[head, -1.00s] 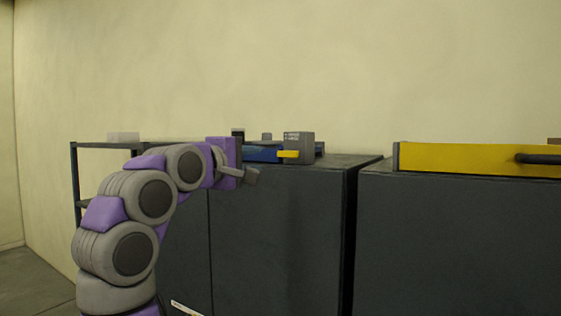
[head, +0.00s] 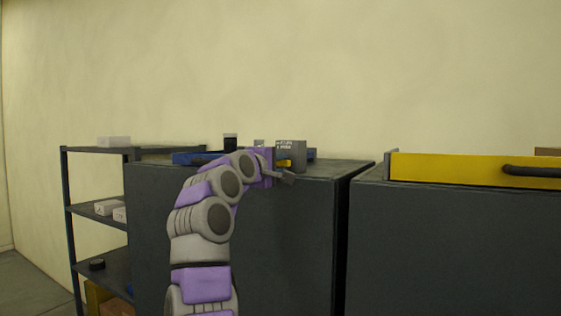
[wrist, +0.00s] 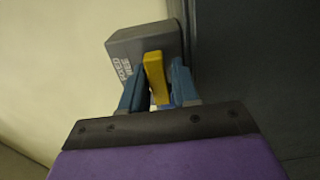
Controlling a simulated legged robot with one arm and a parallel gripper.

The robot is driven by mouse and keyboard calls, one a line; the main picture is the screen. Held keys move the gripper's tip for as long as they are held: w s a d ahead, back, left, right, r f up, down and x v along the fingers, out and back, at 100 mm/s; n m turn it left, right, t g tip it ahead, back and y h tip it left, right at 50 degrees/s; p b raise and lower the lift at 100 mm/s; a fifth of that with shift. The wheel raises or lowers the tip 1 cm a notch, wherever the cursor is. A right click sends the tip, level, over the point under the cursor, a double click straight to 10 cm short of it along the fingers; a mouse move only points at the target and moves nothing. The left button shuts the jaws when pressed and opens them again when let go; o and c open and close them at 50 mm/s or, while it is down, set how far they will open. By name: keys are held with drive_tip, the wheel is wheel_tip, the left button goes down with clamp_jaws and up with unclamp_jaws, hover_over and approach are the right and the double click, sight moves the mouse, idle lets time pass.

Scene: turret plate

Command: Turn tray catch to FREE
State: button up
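The tray catch has a yellow lever (head: 284,163) on a grey block (head: 291,153), on top of the dark cabinet. A blue tray (head: 188,158) lies behind my arm. My gripper (head: 283,177) is at the cabinet's front top edge, by the lever. In the wrist view my gripper's fingers (wrist: 158,88) stand apart, one on each side of the lever, with small gaps visible. Contact with the lever cannot be made out.
The dark cabinet (head: 290,240) stands directly below the catch. A second cabinet (head: 450,245) at right carries a yellow tray (head: 450,167) with a dark handle. A shelf rack (head: 66,210) with small boxes stands at left. Open air lies above the cabinets.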

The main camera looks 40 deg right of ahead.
drive_tip(key=shift+w+d, duration=0.2)
clamp_jaws()
idle(0.3)
